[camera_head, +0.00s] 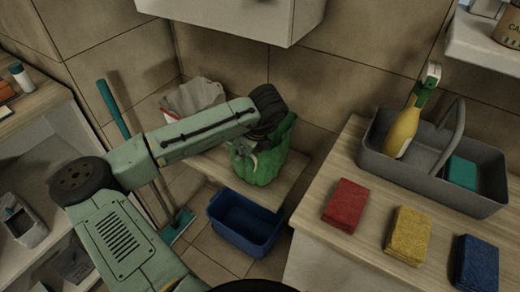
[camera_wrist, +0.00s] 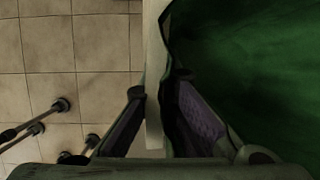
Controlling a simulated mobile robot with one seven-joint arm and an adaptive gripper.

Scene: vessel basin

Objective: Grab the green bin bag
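The green bin bag (camera_head: 268,165) stands on a low wooden shelf against the tiled back wall in the head view. My gripper (camera_head: 250,153) is at the bag's upper left side, with my arm reaching in from the left and hiding part of the bag's top. In the wrist view the bag (camera_wrist: 255,65) fills the right side, its dark edge running down close to the right finger. My gripper (camera_wrist: 157,88) shows its two fingers apart, with a pale shelf edge visible between them. Whether any bag material lies between the fingers is hard to tell.
A blue tub (camera_head: 243,222) sits below the bag. A whitish bag (camera_head: 192,98) is behind my arm. A teal-handled mop (camera_head: 113,108) leans left. The right counter (camera_head: 335,172) holds sponges and a grey caddy (camera_head: 430,165). A white cabinet (camera_head: 230,18) hangs above.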

